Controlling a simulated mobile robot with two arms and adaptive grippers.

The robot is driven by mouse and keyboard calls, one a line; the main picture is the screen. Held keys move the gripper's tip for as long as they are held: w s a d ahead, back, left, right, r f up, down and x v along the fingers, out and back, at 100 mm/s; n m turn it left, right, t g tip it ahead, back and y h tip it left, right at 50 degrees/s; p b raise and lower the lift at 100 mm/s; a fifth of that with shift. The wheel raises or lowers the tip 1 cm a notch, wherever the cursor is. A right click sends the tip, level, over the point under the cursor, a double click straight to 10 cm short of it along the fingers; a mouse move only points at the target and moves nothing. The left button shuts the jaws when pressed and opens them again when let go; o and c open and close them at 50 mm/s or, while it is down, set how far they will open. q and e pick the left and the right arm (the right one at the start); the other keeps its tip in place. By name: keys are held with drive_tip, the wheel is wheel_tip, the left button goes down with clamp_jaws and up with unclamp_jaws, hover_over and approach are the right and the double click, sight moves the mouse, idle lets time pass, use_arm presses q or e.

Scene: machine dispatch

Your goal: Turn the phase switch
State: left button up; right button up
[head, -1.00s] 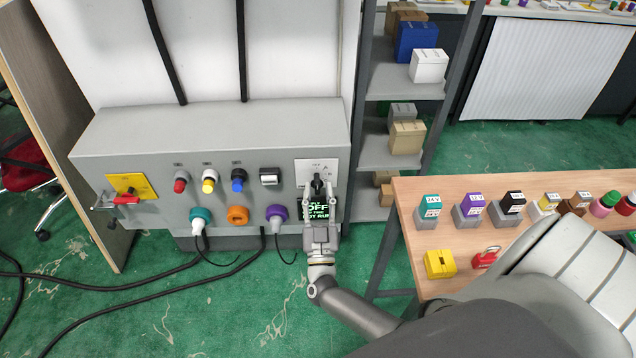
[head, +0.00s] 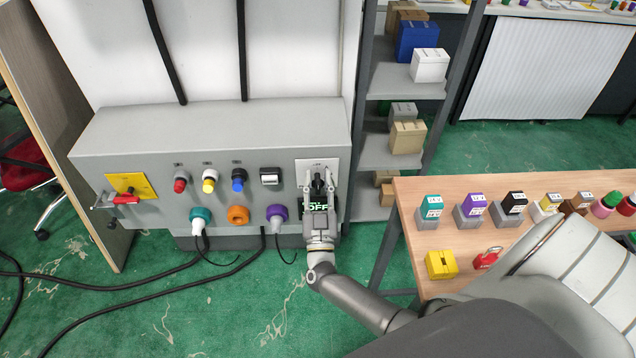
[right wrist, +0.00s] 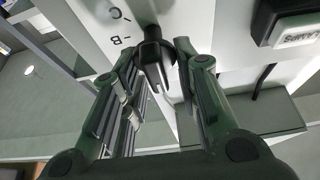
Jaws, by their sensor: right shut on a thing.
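The phase switch (head: 317,184) is a black rotary knob on a white plate (head: 303,168) at the right end of the grey machine panel. The knob (right wrist: 154,58) also shows in the right wrist view, with letters "B" and "C" printed on the plate beside it. My right gripper (head: 319,187) is at the knob, its two fingers on either side of it and shut on it. A display with green "OFF" text (head: 318,208) is just below the switch, partly covered by my gripper. My left gripper is not in view.
The panel (head: 150,225) also carries a red handle (head: 126,198), several coloured buttons and teal, orange and purple connectors. A wooden table (head: 465,243) with coloured blocks stands at the right. A shelf (head: 398,80) stands behind. Black cables lie on the green floor.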

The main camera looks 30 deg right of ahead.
drive_tip(key=shift+f+m, duration=0.1)
drive_tip(key=shift+m, duration=0.2)
drive_tip(key=m+g+h, duration=0.1)
drive_tip(key=m, duration=0.2)
drive_tip(key=m+g+h+b, duration=0.1)
drive_tip(key=m, duration=0.2)
drive_tip(key=shift+s+d+f+g+b, duration=0.1)
drive_tip(key=shift+s+d+g+b, duration=0.1)
drive_tip(key=shift+g+b, duration=0.1)
drive_tip(key=shift+s+d+f+m+g+h, duration=0.1)
drive_tip(key=shift+m+g+h, duration=0.4)
drive_tip(key=shift+m, duration=0.85)
drive_tip(key=shift+s+d+m+g+h, duration=0.1)
drive_tip(key=shift+m+g+h, duration=0.35)
drive_tip(key=shift+m, duration=0.9)
drive_tip(key=shift+g, duration=0.35)
drive_tip(key=o, duration=0.6)
drive_tip(key=shift+o, duration=0.2)
